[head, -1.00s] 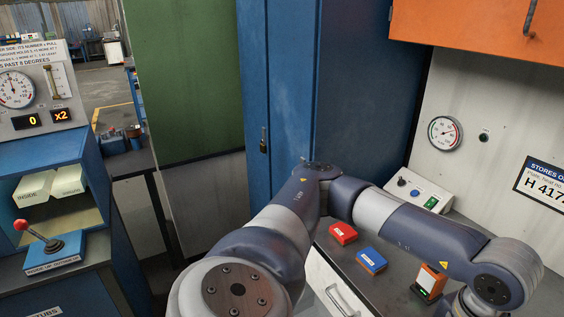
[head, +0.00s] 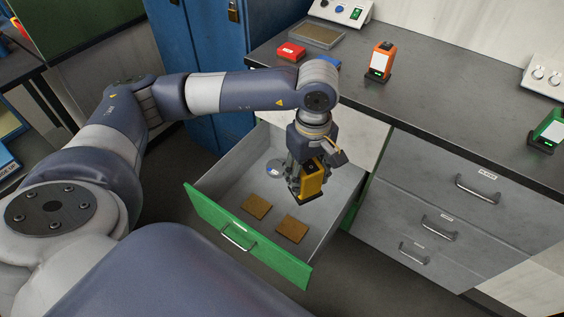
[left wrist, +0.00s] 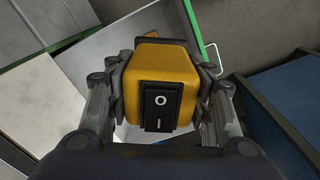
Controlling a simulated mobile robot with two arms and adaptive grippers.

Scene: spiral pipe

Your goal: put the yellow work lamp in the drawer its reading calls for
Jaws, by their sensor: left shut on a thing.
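The yellow work lamp (head: 313,181) is held in my left gripper (head: 306,170), over the right part of an open drawer with a green front (head: 245,236). In the left wrist view the yellow lamp (left wrist: 187,72) sits between both fingers, its black rocker switch facing the camera. The lamp looks upright and above the drawer floor; the exact gap is hard to tell. In the drawer lie two brown square pads (head: 256,206) and a round grey item (head: 275,169). My right gripper is not in view.
The grey bench top (head: 440,110) runs behind the drawer, with an orange lamp (head: 381,60), a green lamp (head: 547,131), a red box (head: 291,51), a blue box (head: 328,63) and a tray (head: 314,34). Shut grey drawers (head: 440,205) stand to the right. Blue cabinet doors (head: 220,40) stand behind.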

